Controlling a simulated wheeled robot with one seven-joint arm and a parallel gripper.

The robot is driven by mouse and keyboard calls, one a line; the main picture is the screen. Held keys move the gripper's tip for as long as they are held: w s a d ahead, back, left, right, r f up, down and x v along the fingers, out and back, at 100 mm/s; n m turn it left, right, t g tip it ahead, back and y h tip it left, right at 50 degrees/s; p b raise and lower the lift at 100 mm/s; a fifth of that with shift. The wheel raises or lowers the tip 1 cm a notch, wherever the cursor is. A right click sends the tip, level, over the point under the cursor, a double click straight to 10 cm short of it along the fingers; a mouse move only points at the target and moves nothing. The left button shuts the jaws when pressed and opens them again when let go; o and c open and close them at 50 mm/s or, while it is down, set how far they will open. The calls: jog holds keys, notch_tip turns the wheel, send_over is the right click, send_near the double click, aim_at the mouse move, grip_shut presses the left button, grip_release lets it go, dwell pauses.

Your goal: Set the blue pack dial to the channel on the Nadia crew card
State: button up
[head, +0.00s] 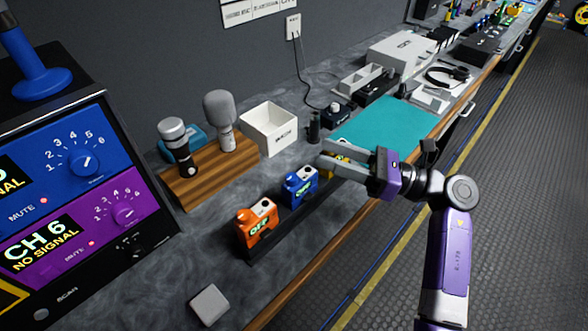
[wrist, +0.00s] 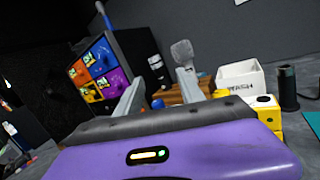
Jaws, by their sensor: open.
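The blue pack (head: 299,187) stands in a dark rack between an orange pack (head: 256,222) and a yellow pack (head: 342,166). It has a pale top plate; its dial setting is too small to read. My gripper (head: 322,160) is open above the rack, over the yellow pack, which it partly hides. In the wrist view the gripper (wrist: 160,92) points toward the receiver rack, with a small blue part (wrist: 158,103) low between the fingers. The yellow pack (wrist: 266,112) shows right of the fingers. Printed sheets (head: 258,10) hang on the wall; I cannot identify the Nadia crew card.
Receivers at left have a blue panel (head: 60,160) and a purple panel (head: 85,230) reading "CH 6 NO SIGNAL". Microphones on a wooden block (head: 200,183) and a white bin (head: 269,128) stand behind the packs. A teal mat (head: 385,125) lies right. The front aisle is clear.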

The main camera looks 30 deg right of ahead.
aim_at(298, 178)
notch_tip(298, 178, down, 5)
jog(key=s+a+n+g, duration=0.2)
jog(key=n+g, duration=0.1)
jog(key=shift+n, duration=0.3)
jog(key=shift+p+x, duration=0.8)
jog(key=shift+x, duration=3)
jog(key=shift+w+d, duration=0.1)
grip_shut()
